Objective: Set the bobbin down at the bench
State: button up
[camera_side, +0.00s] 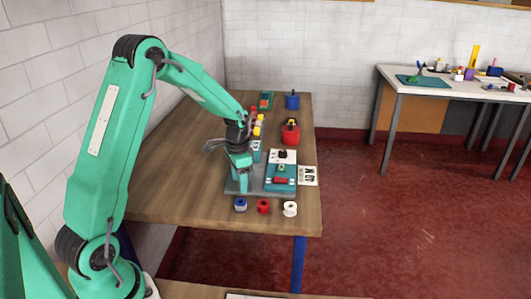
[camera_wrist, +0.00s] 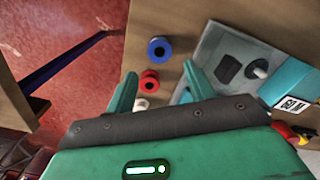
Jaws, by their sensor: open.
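Three bobbins stand in a row near the bench's front edge: a blue one (camera_side: 240,205), a red one (camera_side: 263,206) and a white one (camera_side: 290,208). The wrist view also shows the blue bobbin (camera_wrist: 159,50), the red bobbin (camera_wrist: 149,80) and part of the white bobbin (camera_wrist: 141,103). My gripper (camera_side: 241,186) is over the left part of a grey base plate, behind the blue bobbin. In the wrist view my gripper (camera_wrist: 158,72) has its fingers apart, with no bobbin held. The wooden bench (camera_side: 185,165) lies beneath.
A teal machine (camera_side: 281,172) sits on the grey base plate (camera_side: 265,192), with a printed card (camera_side: 308,176) at its right. A red pot (camera_side: 290,132) and a blue container (camera_side: 292,101) stand further back. The bench's left side is mostly clear. A white-topped table (camera_side: 450,85) stands across the room.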

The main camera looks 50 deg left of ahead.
notch_tip(320, 180, up, 4)
jog(key=shift+r, duration=0.15)
jog(key=shift+d+r, duration=0.1)
dwell(0.6)
jog(key=s+d+r+n+t, duration=0.1)
jog(key=s+d+r, duration=0.25)
jog(key=r, duration=0.25)
jog(key=s+d+r+t, duration=0.1)
jog(key=s+d+r, duration=0.2)
jog(key=d+r, duration=0.2)
jog(key=s+d+r+n+t, duration=0.1)
jog(key=s+d+r, duration=0.1)
jog(key=s, duration=0.5)
jog(key=s+d+r+n+t, duration=0.1)
jog(key=s+d+r+t, duration=0.1)
jog(key=s+d, duration=0.3)
jog(key=shift+s+t, duration=0.3)
jog(key=shift+s, duration=0.7)
